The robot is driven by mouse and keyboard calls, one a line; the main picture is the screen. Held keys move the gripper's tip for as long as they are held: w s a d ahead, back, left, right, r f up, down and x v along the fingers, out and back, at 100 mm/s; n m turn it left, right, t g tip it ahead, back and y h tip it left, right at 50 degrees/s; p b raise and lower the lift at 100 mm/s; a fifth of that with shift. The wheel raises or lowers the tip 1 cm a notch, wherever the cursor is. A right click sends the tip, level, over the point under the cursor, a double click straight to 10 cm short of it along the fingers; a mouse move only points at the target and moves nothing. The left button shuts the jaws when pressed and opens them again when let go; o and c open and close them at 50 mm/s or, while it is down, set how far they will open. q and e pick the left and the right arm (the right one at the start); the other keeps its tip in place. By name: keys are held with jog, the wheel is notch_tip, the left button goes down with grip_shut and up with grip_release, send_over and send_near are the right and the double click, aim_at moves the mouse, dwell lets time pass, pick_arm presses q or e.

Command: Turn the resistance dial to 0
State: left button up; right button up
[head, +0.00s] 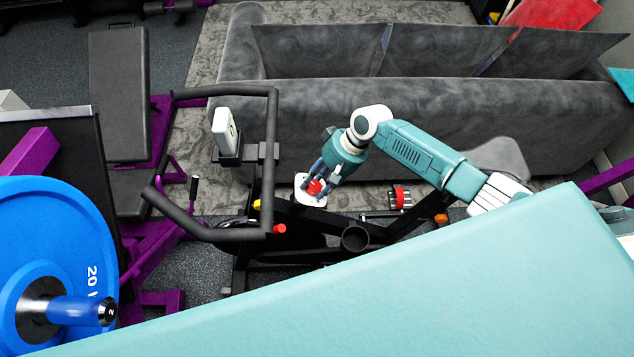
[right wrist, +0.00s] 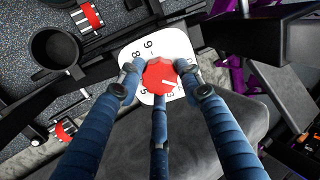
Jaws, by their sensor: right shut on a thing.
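The resistance dial (head: 314,187) is a red knob on a white numbered plate (head: 301,198), mounted on the black exercise bike frame. It also shows in the right wrist view (right wrist: 160,74), with a white pointer line aimed toward the lower right of the picture. Some numbers, such as 9 and 8, show on the plate (right wrist: 150,48); fingers cover others, so I cannot tell which number the pointer marks. My right gripper (head: 322,181) is shut on the dial, its blue fingers around the knob's sides. My left gripper is not in view.
The bike's handlebar (head: 271,120) and white console (head: 224,131) stand left of the dial. A black cup holder (head: 355,238) is just below it. A grey sofa (head: 420,115) lies behind my arm. Red-and-black pedals (head: 399,198) and a blue weight plate (head: 60,240) also show.

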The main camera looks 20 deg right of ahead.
jog(key=n, duration=0.3)
jog(key=shift+s+a+n+b, duration=0.1)
jog(key=shift+n+b, duration=0.2)
jog(key=shift+f+n+b, duration=0.1)
jog(key=shift+n+b, duration=0.25)
jog(key=shift+n, duration=1.55)
jog(key=o, duration=1.1)
jog(key=shift+o, duration=0.2)
jog(key=shift+d+r, duration=0.25)
jog(key=shift+r, duration=0.2)
jog(key=v, duration=1.1)
jog(key=shift+r, duration=0.2)
jog(key=shift+a, duration=0.2)
